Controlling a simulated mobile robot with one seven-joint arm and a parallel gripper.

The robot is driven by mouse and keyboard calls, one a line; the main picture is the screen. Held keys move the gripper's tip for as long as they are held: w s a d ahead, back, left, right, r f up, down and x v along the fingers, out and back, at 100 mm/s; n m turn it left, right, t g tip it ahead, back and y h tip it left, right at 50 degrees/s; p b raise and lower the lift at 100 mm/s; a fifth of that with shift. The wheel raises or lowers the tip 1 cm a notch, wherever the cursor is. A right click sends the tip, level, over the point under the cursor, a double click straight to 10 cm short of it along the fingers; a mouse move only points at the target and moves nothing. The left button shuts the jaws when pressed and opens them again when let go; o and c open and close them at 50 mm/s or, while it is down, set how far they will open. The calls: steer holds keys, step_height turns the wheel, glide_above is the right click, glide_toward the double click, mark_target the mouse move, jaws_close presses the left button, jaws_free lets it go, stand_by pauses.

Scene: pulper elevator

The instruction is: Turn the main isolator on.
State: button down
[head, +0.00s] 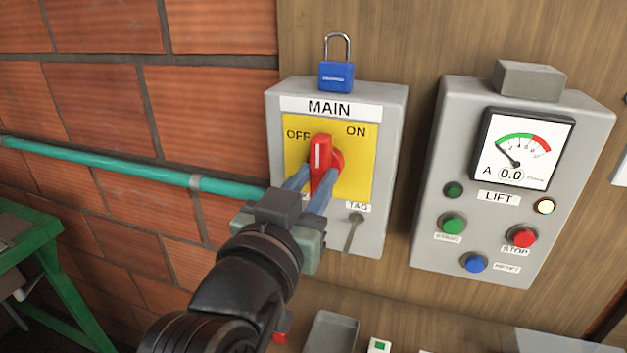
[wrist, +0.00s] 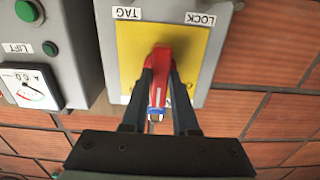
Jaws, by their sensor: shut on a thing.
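The main isolator is a grey box (head: 394,170) labelled MAIN with a yellow plate (head: 358,185) marked OFF at upper left and ON at upper right. Its red handle (head: 320,160) stands nearly upright in the head view, its white line closer to the OFF side. My gripper (head: 316,188) is shut on the red handle, one blue-grey finger on each side. In the wrist view, which shows the box upside down, the fingers (wrist: 160,92) close around the red handle (wrist: 165,58). The fingers partly hide the lower plate.
A blue padlock (head: 336,76) sits on top of the isolator box. A grey LIFT panel (head: 465,265) with a gauge and several buttons is to the right. A teal pipe (head: 100,165) runs along the brick wall. A green table (head: 45,245) stands at left.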

steer(key=c, duration=0.7)
jaws_free()
steer(key=p+v, duration=0.8)
steer(key=v, duration=0.5)
steer(key=shift+r, duration=0.1)
